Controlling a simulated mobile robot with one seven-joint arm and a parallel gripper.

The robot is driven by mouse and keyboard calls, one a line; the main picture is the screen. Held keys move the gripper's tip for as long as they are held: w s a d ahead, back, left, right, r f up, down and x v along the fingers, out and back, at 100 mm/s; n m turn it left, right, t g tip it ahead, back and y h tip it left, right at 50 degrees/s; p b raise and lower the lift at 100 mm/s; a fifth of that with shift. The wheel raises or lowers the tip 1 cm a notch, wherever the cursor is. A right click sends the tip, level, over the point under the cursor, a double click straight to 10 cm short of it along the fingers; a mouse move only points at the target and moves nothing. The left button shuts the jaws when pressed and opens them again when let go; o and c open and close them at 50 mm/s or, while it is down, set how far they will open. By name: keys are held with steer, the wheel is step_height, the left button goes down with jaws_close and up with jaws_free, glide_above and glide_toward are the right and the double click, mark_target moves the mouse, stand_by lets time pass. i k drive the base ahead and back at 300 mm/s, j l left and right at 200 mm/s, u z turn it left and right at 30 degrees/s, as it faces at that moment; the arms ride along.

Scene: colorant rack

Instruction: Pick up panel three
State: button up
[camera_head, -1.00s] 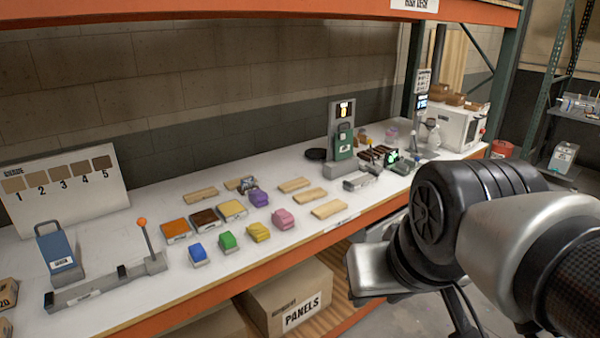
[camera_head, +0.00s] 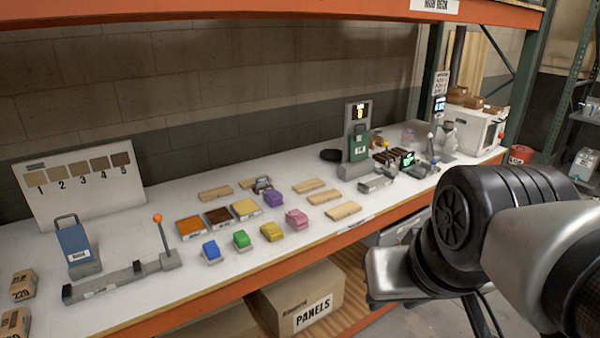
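Several thin, light wooden panels lie flat on the white bench top. One panel (camera_head: 215,193) is at the back left and another, partly covered by a small blue-and-brown item, is beside it. Three more panels lie in a slanted row to the right: a back one (camera_head: 309,186), a middle one (camera_head: 322,198) and a front one (camera_head: 343,211). No number is readable on any of them, so I cannot tell which is panel three. My arm shows at the right, in front of the bench and apart from the panels.
Colored blocks such as the pink one (camera_head: 297,219) and shallow trays (camera_head: 190,227) stand left of the panels. A lever fixture (camera_head: 122,279) is at front left. A green dispenser (camera_head: 360,145) stands behind. A box marked PANELS (camera_head: 299,297) sits below. An orange shelf beam crosses above.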

mark_target(329, 194)
steer(key=u, duration=2.05)
steer(key=z, duration=2.05)
steer(key=i+l+u, duration=0.2)
steer(key=i+l, duration=0.1)
steer(key=i, duration=0.1)
